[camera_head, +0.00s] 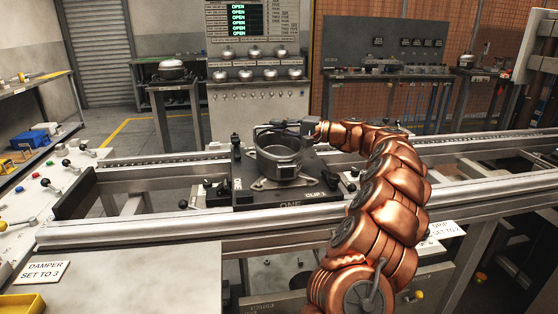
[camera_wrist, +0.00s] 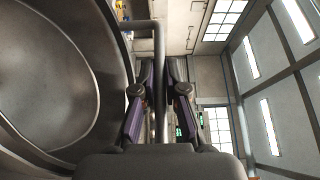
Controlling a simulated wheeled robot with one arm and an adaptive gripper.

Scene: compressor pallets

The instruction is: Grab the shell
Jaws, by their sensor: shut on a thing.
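The shell (camera_head: 279,158) is a dark grey, open-topped round metal pot. It sits upright on the black pallet (camera_head: 245,197) marked ONE, at the middle of the head view. My gripper (camera_head: 303,128) reaches in from the right at the shell's rim. In the wrist view, my gripper (camera_wrist: 160,95) is shut on a thin upright grey bar beside the shell's rim, which seems to be part of the shell. The shell's round inside (camera_wrist: 50,80) fills the left of that view. The exact finger contact is hidden in the head view.
The pallet rests on a rail conveyor (camera_head: 130,232) crossing the view. Small clips and black knobs stand around the shell. A panel (camera_head: 258,80) with several domed metal caps stands behind. A dark stand with another dome (camera_head: 172,70) is behind left. Room above the shell is clear.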

